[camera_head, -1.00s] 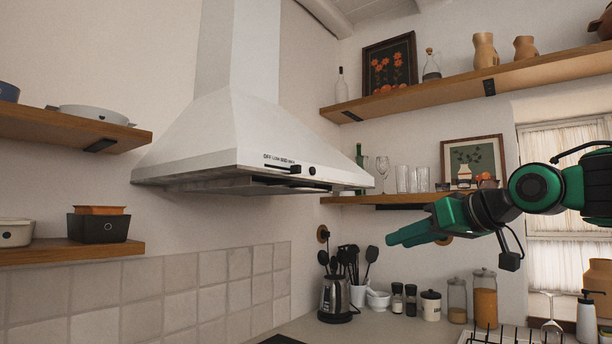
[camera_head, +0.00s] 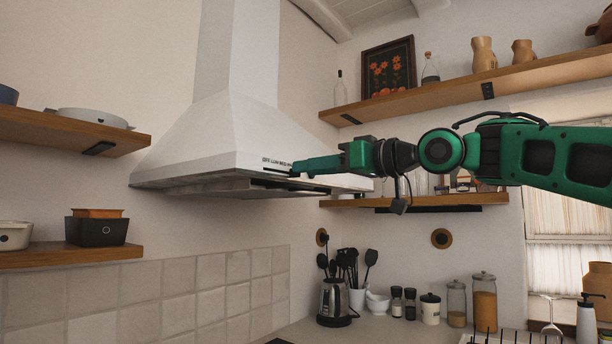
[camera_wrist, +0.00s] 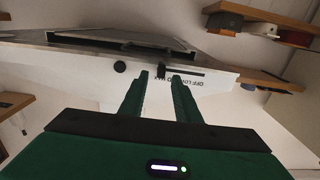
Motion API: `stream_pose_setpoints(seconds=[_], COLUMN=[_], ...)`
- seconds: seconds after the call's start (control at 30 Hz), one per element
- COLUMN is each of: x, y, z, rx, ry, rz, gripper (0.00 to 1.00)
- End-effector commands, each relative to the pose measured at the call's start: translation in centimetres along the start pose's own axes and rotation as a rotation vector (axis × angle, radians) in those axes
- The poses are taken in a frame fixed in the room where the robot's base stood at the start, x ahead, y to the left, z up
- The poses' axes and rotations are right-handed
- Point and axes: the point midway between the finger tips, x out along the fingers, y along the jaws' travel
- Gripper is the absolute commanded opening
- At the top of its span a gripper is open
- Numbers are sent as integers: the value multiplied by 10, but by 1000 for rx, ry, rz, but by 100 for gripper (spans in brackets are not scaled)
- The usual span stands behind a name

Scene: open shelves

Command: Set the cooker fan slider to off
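The white cooker hood (camera_head: 215,145) has a fan slider in a dark slot on its front edge, under small printed labels beginning with OFF. In the wrist view the hood front appears upside down. The small black slider knob (camera_wrist: 162,71) sits at the slot's left end there, away from the OFF label. My gripper (camera_wrist: 161,74) is open, with one fingertip on either side of the knob; contact cannot be told. In the head view my gripper (camera_head: 293,169) reaches the hood front from the right and mostly hides the knob.
A round black knob (camera_wrist: 120,67) is on the hood front beside the slider. A wooden shelf with glasses (camera_head: 450,199) lies below and behind my arm. The counter below holds a kettle (camera_head: 334,302) and jars. Air left of the hood front is free.

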Motion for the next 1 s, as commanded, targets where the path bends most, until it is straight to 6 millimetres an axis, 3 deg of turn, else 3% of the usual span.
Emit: stream_pose_setpoints(seconds=[0.2, 0.5, 0.53, 0.63, 0.67, 1.0], x=[18, 20, 20, 20, 20, 11], y=[0, 0, 0, 0, 0, 2], z=[0, 0, 0, 0, 0, 0], rx=[0, 0, 0, 0, 0, 0], ry=[0, 0, 0, 0, 0, 0], rz=[0, 1, 1, 1, 1, 19], gripper=[30, 30, 27, 3, 0, 0])
